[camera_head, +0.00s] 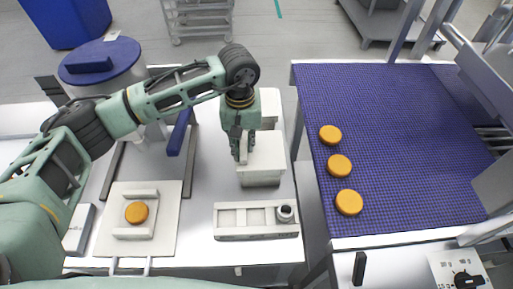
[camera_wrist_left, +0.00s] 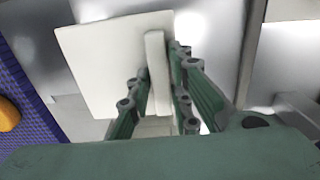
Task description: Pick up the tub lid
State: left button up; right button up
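The tub lid (camera_head: 268,149) is a flat white square plate with a raised bar handle. It lies level on a white tub (camera_head: 262,179) near the right edge of the white table. My left gripper (camera_head: 241,156) points down over the lid, its fingers on either side of the handle. In the left wrist view the lid (camera_wrist_left: 98,62) and its handle (camera_wrist_left: 157,75) show between the fingers of my left gripper (camera_wrist_left: 160,70). Whether the fingers press on the handle is not clear. My right gripper is not in view.
A blue conveyor (camera_head: 400,130) with three orange rounds (camera_head: 339,166) lies to the right, across a gap. A white tray (camera_head: 255,232) with a small dark-topped piece (camera_head: 285,213) is in front of the tub. A white board (camera_head: 110,235) holds another orange round (camera_head: 137,212). A blue-lidded drum (camera_head: 100,62) stands back left.

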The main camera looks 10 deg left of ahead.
pick_arm(q)
grip_shut()
jog(key=shift+r, duration=0.1)
jog(key=shift+r, duration=0.15)
notch_tip(320, 180, up, 4)
jog(key=shift+w+f+b, duration=0.1)
jog(key=shift+f+b, duration=0.15)
jog(key=shift+b, duration=0.8)
jog(key=s+d+r, duration=0.5)
jog(key=d+r, duration=0.5)
jog(key=r, duration=0.2)
jog(key=shift+s+d+b, duration=0.15)
jog(key=shift+s+b, duration=0.15)
jog(key=shift+b, duration=0.05)
